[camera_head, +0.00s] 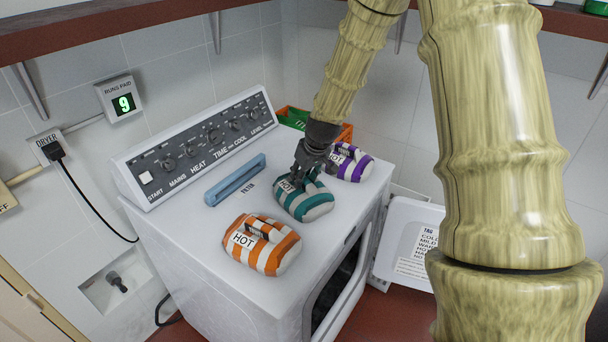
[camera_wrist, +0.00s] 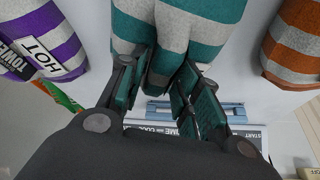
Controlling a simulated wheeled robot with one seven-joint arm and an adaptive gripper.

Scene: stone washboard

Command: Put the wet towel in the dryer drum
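A teal-and-grey striped towel bundle (camera_head: 303,200) lies on the dryer top (camera_head: 206,244), between a purple-striped bundle (camera_head: 352,165) and an orange-striped bundle (camera_head: 263,244). Each carries a white tag reading HOT, the teal one's partly covered. My gripper (camera_head: 308,172) is down on the teal bundle; in the wrist view its fingers (camera_wrist: 167,75) close on both sides of the bundle's raised fold. The purple (camera_wrist: 45,45) and orange (camera_wrist: 292,45) bundles flank it there. The dryer's front opening (camera_head: 340,282) is dark; the drum inside is barely visible. None of the bundles shows clear wetness.
The white dryer door (camera_head: 410,243) stands open at the right, with a printed notice. A light-blue filter bar (camera_head: 235,179) lies before the control panel (camera_head: 205,146). A display (camera_head: 122,103) reads 9, labelled RUNS PAID. A shelf runs above.

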